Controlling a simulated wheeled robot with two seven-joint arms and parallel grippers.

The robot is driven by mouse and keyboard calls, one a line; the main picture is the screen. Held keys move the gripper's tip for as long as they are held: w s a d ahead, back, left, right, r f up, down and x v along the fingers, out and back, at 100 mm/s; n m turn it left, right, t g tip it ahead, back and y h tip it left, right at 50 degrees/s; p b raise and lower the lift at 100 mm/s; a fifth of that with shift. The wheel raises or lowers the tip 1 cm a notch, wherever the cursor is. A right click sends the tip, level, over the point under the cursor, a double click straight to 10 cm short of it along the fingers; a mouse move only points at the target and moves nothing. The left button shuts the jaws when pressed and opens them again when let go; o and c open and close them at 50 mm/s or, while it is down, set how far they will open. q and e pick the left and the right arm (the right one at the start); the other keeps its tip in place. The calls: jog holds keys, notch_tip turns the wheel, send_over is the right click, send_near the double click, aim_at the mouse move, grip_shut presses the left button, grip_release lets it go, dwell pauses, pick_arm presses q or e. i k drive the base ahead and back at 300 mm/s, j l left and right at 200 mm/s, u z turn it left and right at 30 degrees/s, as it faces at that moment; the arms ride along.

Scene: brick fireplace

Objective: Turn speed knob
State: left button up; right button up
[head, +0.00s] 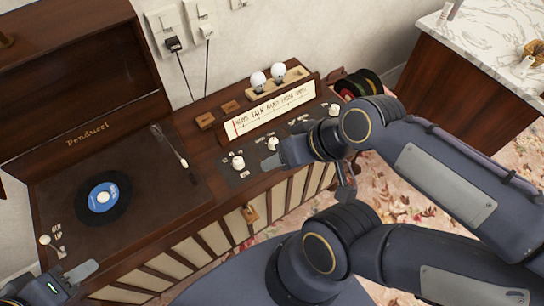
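A wooden record console has several white knobs, and I cannot read which one is marked for speed. One small cream knob (44,240) sits at the left front of the turntable deck (130,225), beside small white lettering. Other white knobs (238,162) stand on the dark control panel in the middle. My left gripper (82,273) is at the bottom left, in front of and apart from the cream knob; only one grey finger shows clearly. My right gripper (284,157) is over the front edge of the middle panel, close to a knob (272,144); its finger gap is hidden.
A black record with a blue label (103,197) lies on the deck, with the tonearm (172,150) right of it. The raised lid (75,75) stands behind. A lettered dial (270,108) and two round bulbs (257,82) are at the back. A marble-topped cabinet (490,50) is far right.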

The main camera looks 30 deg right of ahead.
aim_at(238, 162)
jog(key=z, duration=0.75)
